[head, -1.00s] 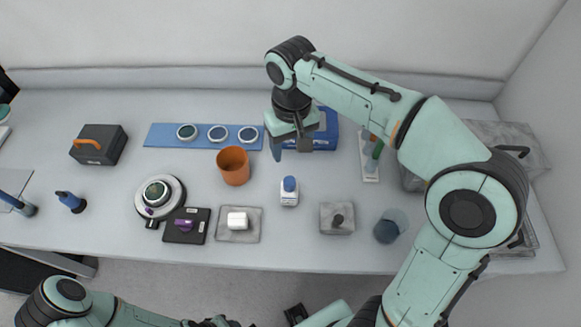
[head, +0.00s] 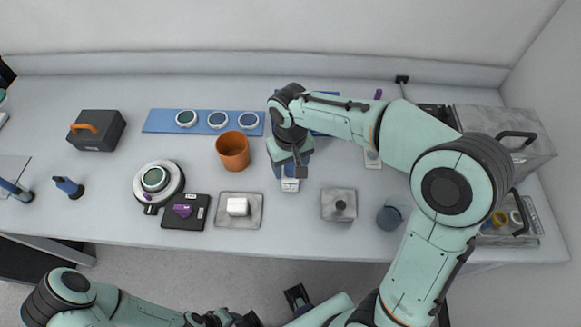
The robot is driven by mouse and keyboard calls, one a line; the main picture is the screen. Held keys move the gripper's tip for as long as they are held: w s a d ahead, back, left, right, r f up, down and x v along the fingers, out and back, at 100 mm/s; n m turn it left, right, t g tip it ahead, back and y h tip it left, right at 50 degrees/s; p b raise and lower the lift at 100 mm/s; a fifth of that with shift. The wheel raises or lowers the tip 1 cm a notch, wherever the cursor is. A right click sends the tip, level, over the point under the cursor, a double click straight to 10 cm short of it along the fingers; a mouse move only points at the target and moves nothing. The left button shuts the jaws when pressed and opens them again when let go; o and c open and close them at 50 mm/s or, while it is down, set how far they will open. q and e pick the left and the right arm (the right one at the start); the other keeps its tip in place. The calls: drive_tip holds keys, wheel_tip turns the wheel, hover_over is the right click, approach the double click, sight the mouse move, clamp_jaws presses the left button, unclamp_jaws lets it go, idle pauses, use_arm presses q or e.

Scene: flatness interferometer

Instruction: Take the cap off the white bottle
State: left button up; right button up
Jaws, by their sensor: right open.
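The white bottle (head: 290,185) stands on the table near the middle. Its label side shows, but its blue cap is hidden behind my right gripper in the head view. My right gripper (head: 291,172) is open and points down at the top of the bottle; I cannot tell whether its fingers touch the cap. My left arm lies low at the bottom of the picture, in front of the table. What looks like its gripper (head: 298,298) is seen there, and its jaw state is unclear.
An orange cup (head: 233,152) stands left of the bottle. A grey block with a knob (head: 339,205) is to the right, and a white block on a grey plate (head: 238,207) to the left. A blue mat (head: 160,122) with several round optics lies behind.

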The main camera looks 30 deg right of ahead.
drive_tip(key=c, duration=1.1)
